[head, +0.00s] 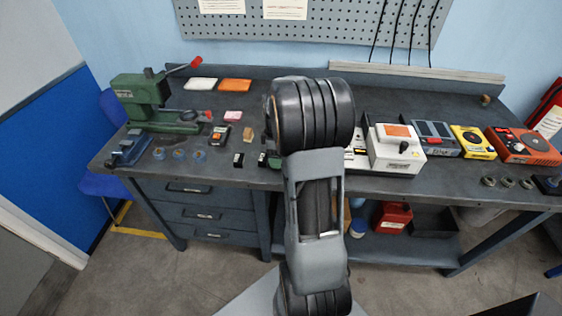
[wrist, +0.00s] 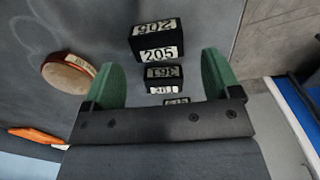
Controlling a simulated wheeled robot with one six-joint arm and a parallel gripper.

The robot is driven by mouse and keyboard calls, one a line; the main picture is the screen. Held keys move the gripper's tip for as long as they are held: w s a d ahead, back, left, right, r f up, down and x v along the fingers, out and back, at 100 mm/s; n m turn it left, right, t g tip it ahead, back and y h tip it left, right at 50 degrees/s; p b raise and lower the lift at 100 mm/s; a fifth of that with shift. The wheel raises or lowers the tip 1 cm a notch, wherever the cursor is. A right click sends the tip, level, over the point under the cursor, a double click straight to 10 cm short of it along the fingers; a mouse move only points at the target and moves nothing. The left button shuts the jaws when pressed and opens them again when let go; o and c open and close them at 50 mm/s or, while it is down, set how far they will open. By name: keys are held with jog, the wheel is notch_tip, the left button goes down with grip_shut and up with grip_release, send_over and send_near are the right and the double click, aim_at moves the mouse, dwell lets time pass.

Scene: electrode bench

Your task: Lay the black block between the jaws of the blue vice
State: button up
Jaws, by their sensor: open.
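The blue vice (head: 130,148) stands at the left front of the bench, below the green machine. A black block (head: 238,160) with a white label sits near the front edge, just left of my gripper (head: 266,160), which is mostly hidden by my arm. In the wrist view, my gripper (wrist: 160,62) has its green fingers apart and empty. A black block labelled 205 (wrist: 155,42) lies beyond the fingertips. Two more black labelled blocks, one (wrist: 164,74) and a partly hidden one (wrist: 177,100), show in line between the fingers. I cannot tell which is the task's block.
A green machine (head: 145,95) with a red-tipped lever stands behind the vice. Small rings (head: 179,154) and an orange-buttoned box (head: 219,135) lie between vice and gripper. Instruments (head: 397,150) fill the right side.

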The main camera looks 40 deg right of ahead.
jog(key=shift+f, duration=1.1)
jog(key=shift+c, duration=0.2)
jog(key=c, duration=1.2)
jog(key=shift+r, duration=0.1)
